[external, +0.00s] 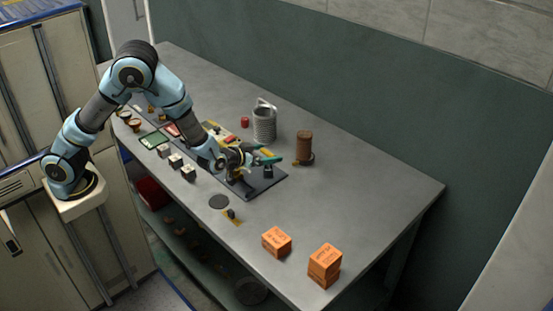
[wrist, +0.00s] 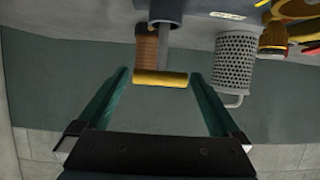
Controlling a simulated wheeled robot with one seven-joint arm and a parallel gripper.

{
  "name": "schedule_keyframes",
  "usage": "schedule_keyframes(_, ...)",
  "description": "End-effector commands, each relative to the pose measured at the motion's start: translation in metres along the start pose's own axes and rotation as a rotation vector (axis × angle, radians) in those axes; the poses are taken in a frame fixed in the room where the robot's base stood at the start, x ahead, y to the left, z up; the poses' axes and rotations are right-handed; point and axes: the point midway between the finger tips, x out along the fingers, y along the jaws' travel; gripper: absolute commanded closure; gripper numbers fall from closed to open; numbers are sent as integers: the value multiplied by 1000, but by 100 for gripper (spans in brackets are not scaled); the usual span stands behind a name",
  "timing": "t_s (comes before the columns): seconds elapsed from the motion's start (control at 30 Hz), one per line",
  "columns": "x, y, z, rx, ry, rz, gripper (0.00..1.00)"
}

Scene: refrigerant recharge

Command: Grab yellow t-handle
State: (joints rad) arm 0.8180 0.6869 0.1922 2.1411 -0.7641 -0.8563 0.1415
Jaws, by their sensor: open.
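In the wrist view the yellow t-handle (wrist: 160,78) is a short yellow bar lying crosswise on the end of a grey stem (wrist: 165,45). My gripper (wrist: 160,71) is open, with one green finger on each side of the bar. The bar lies across the gap near the fingertips, with a small gap showing at each end. Nothing is gripped. In the external view my gripper (external: 273,157) is low over the dark mat (external: 268,187) on the bench.
A perforated metal can (external: 264,122) and a brown cylinder (external: 304,148) stand behind my gripper. They also show in the wrist view, the can (wrist: 237,62) at right. Orange boxes (external: 276,242) stand near the bench front. The bench's right part is clear.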

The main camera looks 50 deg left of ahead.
Motion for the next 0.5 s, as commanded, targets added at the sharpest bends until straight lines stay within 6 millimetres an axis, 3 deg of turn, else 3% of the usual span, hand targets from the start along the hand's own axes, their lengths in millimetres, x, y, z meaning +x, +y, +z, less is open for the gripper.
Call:
schedule_keyframes(0.33,11,0,0,0,-1,0,0)
schedule_keyframes(0.5,11,0,0,0,-1,0,18)
